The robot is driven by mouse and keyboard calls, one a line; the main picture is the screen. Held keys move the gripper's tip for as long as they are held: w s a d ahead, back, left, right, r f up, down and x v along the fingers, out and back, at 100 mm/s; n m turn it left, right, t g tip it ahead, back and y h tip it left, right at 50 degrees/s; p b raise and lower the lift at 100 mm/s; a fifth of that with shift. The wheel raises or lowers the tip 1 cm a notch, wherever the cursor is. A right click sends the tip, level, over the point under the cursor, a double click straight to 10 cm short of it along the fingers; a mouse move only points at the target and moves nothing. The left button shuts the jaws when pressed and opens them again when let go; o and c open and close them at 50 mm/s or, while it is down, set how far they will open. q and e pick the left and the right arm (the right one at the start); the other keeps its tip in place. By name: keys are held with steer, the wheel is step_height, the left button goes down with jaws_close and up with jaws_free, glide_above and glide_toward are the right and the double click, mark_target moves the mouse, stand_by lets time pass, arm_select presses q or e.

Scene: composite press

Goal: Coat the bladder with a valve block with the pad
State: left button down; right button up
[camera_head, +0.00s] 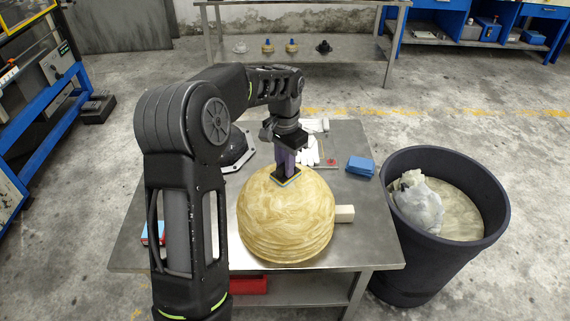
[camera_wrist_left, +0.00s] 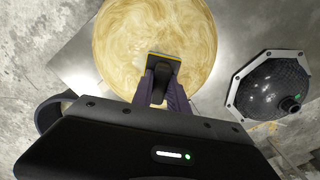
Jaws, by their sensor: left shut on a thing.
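The bladder (camera_head: 287,222), a round, ribbed, yellowish ball with a swirled, glossy surface, sits at the front middle of the metal table. A pale valve block (camera_head: 345,214) sticks out at its right side. The pad appears to touch the bladder's top. In the left wrist view, the gripper (camera_wrist_left: 160,85) holds the pad (camera_wrist_left: 163,58) against the bladder (camera_wrist_left: 125,35). My right gripper is not in view.
The table (camera_head: 215,240) carries a black dome with a pale flange (camera_head: 237,150), white gloves (camera_head: 309,150) and a blue block (camera_head: 360,166). A large dark bin (camera_head: 430,265) holding a grey crumpled bag (camera_head: 418,205) stands close at the right. A bench (camera_head: 300,65) stands behind.

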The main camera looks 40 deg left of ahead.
arm_select(q)
steer(key=shift+s+d, duration=0.65)
steer(key=shift+s, duration=0.15)
steer(key=shift+s+d+f+b, duration=0.1)
steer(key=shift+s+d+b, duration=0.5)
steer(key=shift+s, duration=0.2)
step_height(320, 180, up, 7)
steer(key=p, duration=0.5)
steer(key=shift+p, duration=0.3)
